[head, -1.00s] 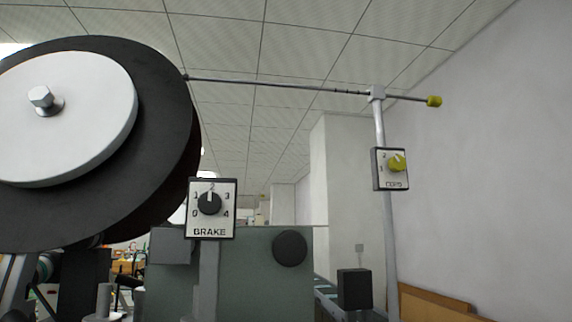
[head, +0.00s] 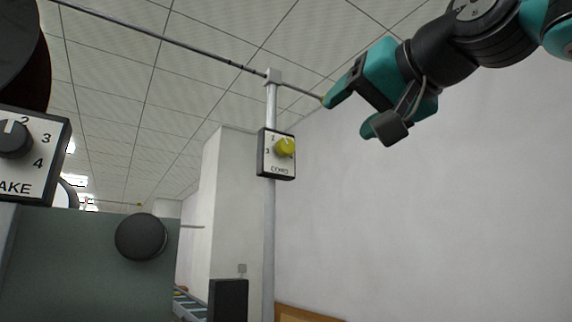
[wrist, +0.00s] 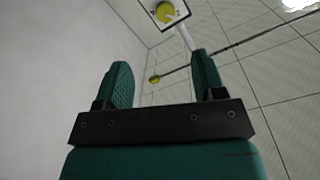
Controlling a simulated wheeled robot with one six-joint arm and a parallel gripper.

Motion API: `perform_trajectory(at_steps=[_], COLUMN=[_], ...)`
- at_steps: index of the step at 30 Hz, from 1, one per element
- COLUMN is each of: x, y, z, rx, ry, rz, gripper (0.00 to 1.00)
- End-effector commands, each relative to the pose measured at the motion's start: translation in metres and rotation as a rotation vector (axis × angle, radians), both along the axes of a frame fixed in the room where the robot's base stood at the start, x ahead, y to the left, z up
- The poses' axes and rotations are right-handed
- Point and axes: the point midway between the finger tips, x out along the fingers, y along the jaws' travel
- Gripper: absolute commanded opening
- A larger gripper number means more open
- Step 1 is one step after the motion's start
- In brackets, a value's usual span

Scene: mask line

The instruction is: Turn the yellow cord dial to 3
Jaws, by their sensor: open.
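The yellow cord dial (head: 284,147) sits on a small white plate with a black frame (head: 265,165), lettered at its base, on a thin grey post. Few of the plate's numbers are readable, and I cannot tell the setting for certain. My gripper (head: 345,114) is teal, open and empty, up and to the right of the dial in the head view. It does not touch the dial. In the wrist view the open fingers (wrist: 160,80) show with the yellow dial (wrist: 164,12) beyond them at the top edge, partly cut off.
A thin rod (head: 170,40) runs across the post top; its yellow end lies behind my gripper in the head view and shows in the wrist view (wrist: 154,79). A brake dial (head: 14,139) and a grey-green cabinet (head: 90,265) stand left. A white wall (head: 430,220) is right.

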Motion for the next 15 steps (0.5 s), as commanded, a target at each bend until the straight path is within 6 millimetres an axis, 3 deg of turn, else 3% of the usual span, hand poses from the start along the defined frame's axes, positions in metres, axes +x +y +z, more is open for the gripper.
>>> perform_trajectory(at_steps=[3, 8, 15], x=[-0.002, 0.011, 0.053], y=[0.000, 0.013, 0.041], z=[0.015, 0.020, 0.017], rx=[0.039, 0.036, 0.035], ry=[-0.020, -0.018, -0.017], rz=[-0.001, 0.005, 0.009], gripper=[0.63, 0.63, 0.63])
